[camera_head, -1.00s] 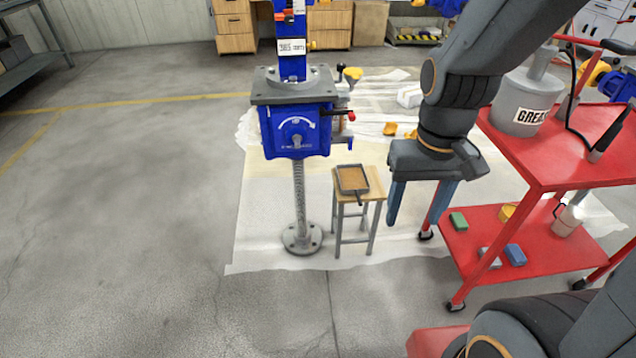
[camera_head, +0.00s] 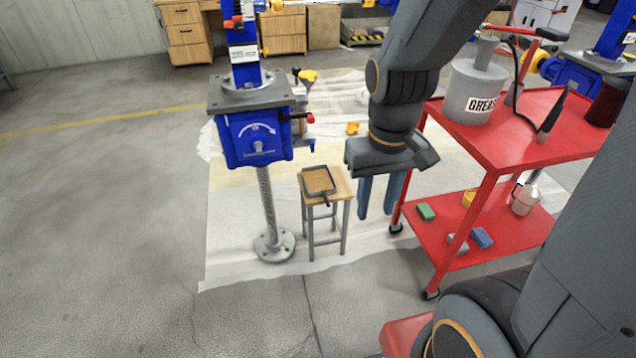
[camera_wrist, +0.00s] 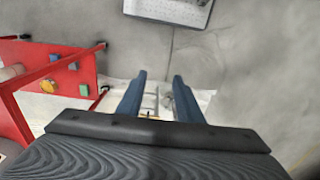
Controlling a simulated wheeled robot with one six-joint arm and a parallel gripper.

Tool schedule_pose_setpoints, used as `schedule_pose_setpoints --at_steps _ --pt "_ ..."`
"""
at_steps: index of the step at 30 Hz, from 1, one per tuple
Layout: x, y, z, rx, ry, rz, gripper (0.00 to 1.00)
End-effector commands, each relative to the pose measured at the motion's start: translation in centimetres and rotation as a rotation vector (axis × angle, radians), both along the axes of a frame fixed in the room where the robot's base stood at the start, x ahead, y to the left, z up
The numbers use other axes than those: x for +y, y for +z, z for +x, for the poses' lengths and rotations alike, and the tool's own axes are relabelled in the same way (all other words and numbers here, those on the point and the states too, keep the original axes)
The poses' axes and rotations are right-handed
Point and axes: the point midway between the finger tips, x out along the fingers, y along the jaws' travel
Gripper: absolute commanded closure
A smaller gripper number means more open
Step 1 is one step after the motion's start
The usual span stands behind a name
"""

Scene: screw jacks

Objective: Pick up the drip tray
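The drip tray (camera_head: 318,181) is a small, shallow square pan with a dark rim, a brown inside and a short handle pointing toward the camera. It lies flat on a wooden-topped stool (camera_head: 344,192) with grey legs. My gripper (camera_head: 376,213) points down, to the right of the stool in the head view, apart from the tray. Its two blue fingers are spread with nothing between them. In the wrist view the open fingers (camera_wrist: 160,78) show pale stool legs behind them, but I cannot make out the tray there.
A blue screw jack (camera_head: 258,135) on a threaded column stands just left of the stool. A red cart (camera_head: 490,160) with a grease can (camera_head: 475,92) stands close on the right. A pale sheet (camera_head: 235,225) covers the floor. Open floor lies left and in front.

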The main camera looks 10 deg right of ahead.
Motion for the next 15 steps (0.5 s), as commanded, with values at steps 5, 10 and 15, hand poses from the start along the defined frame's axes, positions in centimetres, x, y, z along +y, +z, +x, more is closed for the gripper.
schedule_pose_setpoints --at_steps 5,10,15 --pt "-3.4 -5.3 6.9 -0.119 0.254 -0.080 0.67" --pt "-7.0 -11.2 15.8 -0.278 0.647 -0.202 0.67" --pt "-9.1 -16.9 23.6 -0.427 1.052 -0.325 0.67"
